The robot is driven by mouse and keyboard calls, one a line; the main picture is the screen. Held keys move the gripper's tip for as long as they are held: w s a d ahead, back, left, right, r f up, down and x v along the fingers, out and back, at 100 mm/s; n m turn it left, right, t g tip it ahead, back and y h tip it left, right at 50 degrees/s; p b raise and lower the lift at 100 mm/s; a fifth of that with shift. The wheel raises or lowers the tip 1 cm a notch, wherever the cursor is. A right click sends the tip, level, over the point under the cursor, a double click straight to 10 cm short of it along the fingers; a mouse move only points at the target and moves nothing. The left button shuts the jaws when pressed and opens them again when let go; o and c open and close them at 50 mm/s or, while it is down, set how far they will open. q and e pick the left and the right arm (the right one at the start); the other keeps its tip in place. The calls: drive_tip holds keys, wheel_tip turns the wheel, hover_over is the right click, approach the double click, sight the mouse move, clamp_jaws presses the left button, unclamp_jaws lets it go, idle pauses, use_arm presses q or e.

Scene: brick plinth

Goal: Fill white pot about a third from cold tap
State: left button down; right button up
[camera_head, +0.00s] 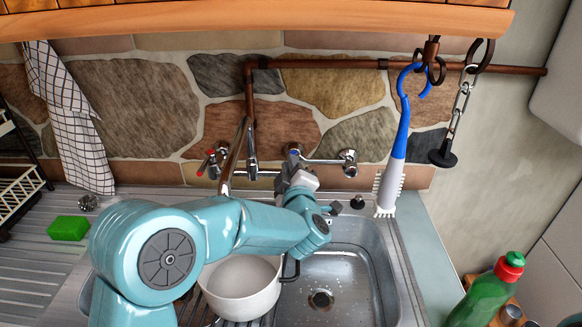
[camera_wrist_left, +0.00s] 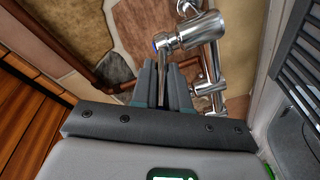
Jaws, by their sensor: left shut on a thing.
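The white pot (camera_head: 243,308) stands upright in the left part of the sink. My left arm covers part of its rim, and I see no clear water in it. The cold tap (camera_head: 342,161) is chrome with a blue mark, on the stone wall; it also shows in the left wrist view (camera_wrist_left: 205,28). My left gripper (camera_head: 296,172) is shut on the cold tap's handle; its fingers (camera_wrist_left: 164,85) are close together there. The chrome spout (camera_head: 233,158) comes down behind my arm; its outlet and any stream are hidden. My right gripper is not in view.
The hot tap (camera_head: 208,163) with red marks is left of the spout. A blue-handled brush (camera_head: 400,135) hangs at the right. A green sponge (camera_head: 68,228) lies on the drainer. A green bottle (camera_head: 488,295) stands at the lower right. The right basin (camera_head: 345,272) is empty.

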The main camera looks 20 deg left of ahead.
use_arm(q)
drive_tip(key=shift+w+d+n+g+y, duration=0.15)
drive_tip(key=shift+d+n+g+y, duration=0.4)
drive_tip(key=shift+y, duration=0.45)
drive_tip(key=shift+w+d+n+g+y, duration=0.1)
drive_tip(key=shift+n+g+y, duration=0.55)
drive_tip(key=shift+n+y, duration=0.25)
drive_tip(key=c, duration=1.1)
unclamp_jaws()
drive_tip(key=shift+d, duration=0.1)
drive_tip(key=b+v, duration=0.4)
drive_tip(key=v, duration=1.2)
